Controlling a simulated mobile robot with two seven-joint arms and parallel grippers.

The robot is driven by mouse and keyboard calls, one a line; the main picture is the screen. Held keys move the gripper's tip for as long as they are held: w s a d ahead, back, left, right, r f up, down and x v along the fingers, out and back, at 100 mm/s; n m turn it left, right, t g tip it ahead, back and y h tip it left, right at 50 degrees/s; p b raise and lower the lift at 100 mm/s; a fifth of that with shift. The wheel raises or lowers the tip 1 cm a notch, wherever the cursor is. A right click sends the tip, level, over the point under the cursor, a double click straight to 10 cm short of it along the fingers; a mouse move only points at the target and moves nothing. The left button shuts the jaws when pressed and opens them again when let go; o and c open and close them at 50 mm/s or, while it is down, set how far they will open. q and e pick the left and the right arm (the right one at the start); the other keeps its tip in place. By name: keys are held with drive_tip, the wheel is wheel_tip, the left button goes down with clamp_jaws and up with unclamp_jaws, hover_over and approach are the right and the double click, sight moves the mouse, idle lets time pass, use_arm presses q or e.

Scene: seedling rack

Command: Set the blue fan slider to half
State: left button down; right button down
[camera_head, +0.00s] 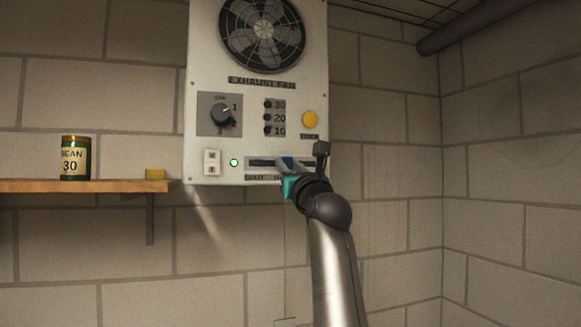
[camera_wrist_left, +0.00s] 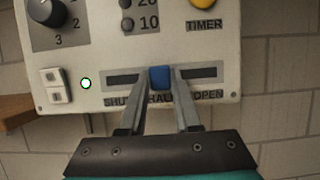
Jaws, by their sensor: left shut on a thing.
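The blue fan slider (camera_wrist_left: 160,77) sits in a dark horizontal slot low on the white exhaust fan panel (camera_head: 210,60). In the left wrist view it is near the middle of the slot, above the partly hidden HALF label (camera_wrist_left: 160,97). The SHUT label lies to its left and OPEN to its right. In the head view the slider (camera_head: 286,162) shows just above my left gripper (camera_head: 289,172). My left gripper (camera_wrist_left: 161,80) is shut on the slider, one finger on each side. My right gripper is not in view.
The panel also has a black rotary knob (camera_head: 221,113), a yellow timer button (camera_head: 310,119), a white switch (camera_head: 212,162) and a lit green lamp (camera_head: 234,162). A wooden shelf (camera_head: 60,186) at left holds a green can (camera_head: 75,158) and a yellow block (camera_head: 155,174).

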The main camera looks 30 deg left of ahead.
use_arm(q)
drive_tip(key=c, duration=1.1)
unclamp_jaws()
drive_tip(key=shift+s, duration=0.1)
drive_tip(key=shift+o, duration=0.9)
drive_tip(key=o, duration=0.3)
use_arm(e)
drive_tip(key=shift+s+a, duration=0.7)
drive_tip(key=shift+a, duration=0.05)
use_arm(q)
drive_tip(key=shift+s+d+f, duration=0.2)
drive_tip(key=shift+d+f, duration=0.1)
drive_tip(key=shift+d, duration=0.1)
drive_tip(key=b+v, duration=0.6)
drive_tip(key=v, duration=0.8)
drive_tip(key=shift+s, duration=0.1)
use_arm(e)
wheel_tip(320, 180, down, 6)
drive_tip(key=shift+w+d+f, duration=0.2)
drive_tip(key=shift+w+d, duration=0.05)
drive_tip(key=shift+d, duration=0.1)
